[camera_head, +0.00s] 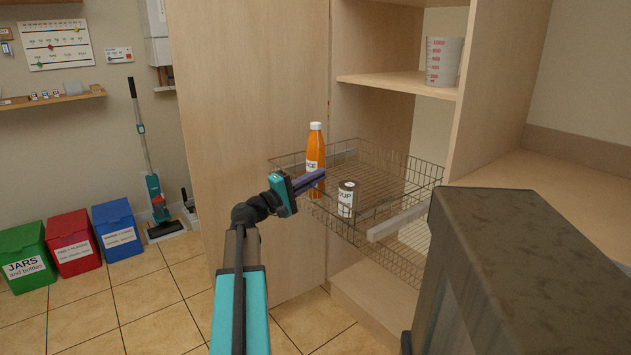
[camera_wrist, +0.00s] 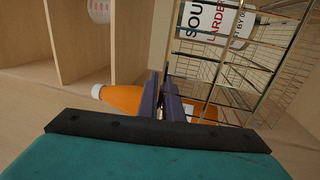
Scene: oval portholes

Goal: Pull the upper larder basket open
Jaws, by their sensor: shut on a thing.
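The upper larder basket (camera_head: 413,178), a wire basket, stands partly out of the tall cabinet. Its mesh fills the right of the wrist view (camera_wrist: 240,97). It holds an orange juice bottle (camera_head: 315,147) and a white soup can with a dark lid (camera_head: 346,199). My gripper (camera_head: 318,180) is at the basket's front left, its dark purple fingers in front of the bottle. In the wrist view the fingers (camera_wrist: 161,100) are close together on the basket's front wire, with the bottle (camera_wrist: 122,99) behind them. The exact grip point is mostly hidden.
A tall wooden door panel (camera_head: 235,90) stands left of the basket. A lower wire basket (camera_head: 392,262) is below. A measuring cup (camera_head: 443,60) sits on a shelf above. Green, red and blue bins (camera_head: 72,243) stand at the left; the tiled floor before them is clear.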

